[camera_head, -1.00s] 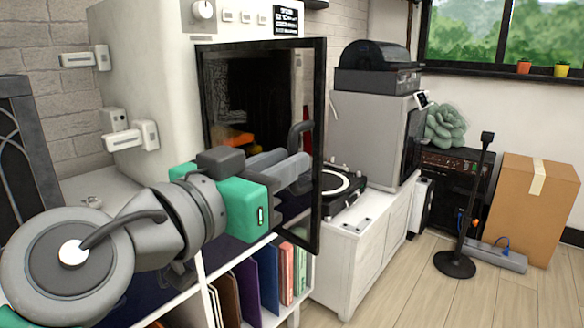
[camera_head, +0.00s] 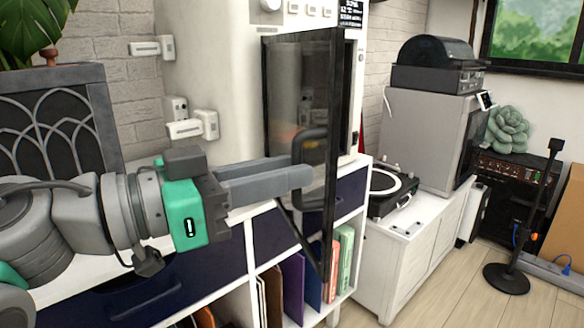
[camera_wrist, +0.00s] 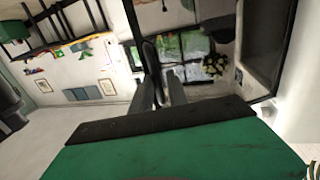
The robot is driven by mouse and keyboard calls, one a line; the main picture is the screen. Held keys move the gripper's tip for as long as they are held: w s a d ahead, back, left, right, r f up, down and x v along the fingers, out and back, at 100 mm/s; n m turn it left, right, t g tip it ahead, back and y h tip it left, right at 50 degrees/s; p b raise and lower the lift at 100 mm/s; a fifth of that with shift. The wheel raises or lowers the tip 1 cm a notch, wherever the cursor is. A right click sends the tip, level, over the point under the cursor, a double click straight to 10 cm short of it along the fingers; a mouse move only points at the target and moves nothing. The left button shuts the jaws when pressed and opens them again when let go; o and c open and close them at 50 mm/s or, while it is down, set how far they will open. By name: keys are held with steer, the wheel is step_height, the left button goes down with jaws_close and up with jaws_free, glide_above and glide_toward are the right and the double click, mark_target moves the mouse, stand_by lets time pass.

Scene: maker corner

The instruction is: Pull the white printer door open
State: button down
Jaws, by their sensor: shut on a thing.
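The white printer (camera_head: 215,75) stands on a shelf unit. Its door is a dark-framed glass panel (camera_head: 288,95) and stands ajar, swung out from the printer's front. The near upright of its frame (camera_head: 333,110) is toward me. My gripper (camera_head: 300,168) comes from the left and is shut on the dark door handle (camera_head: 308,138). The wrist view shows my gripper's fingers (camera_wrist: 160,92) at the handle (camera_wrist: 151,55). The printer's inside is mostly hidden behind the door.
Below are white shelves with several records (camera_head: 292,285) and dark drawers. A turntable (camera_head: 392,190) stands on a white cabinet to the right. A microphone stand (camera_head: 520,230) is on the floor at far right.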

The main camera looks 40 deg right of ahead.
steer(key=shift+w, duration=0.3)
steer(key=c, duration=1.5)
jaws_free()
steer(key=shift+w+d+f, duration=0.1)
steer(key=shift+w+d, duration=0.05)
steer(key=shift+w, duration=0.1)
steer(key=a+p, duration=0.1)
steer(key=a, duration=0.1)
steer(key=a+p, duration=0.2)
steer(key=a, duration=0.1)
steer(key=a+p, duration=0.2)
steer(key=shift+w+a, duration=0.3)
steer(key=shift+a, duration=0.1)
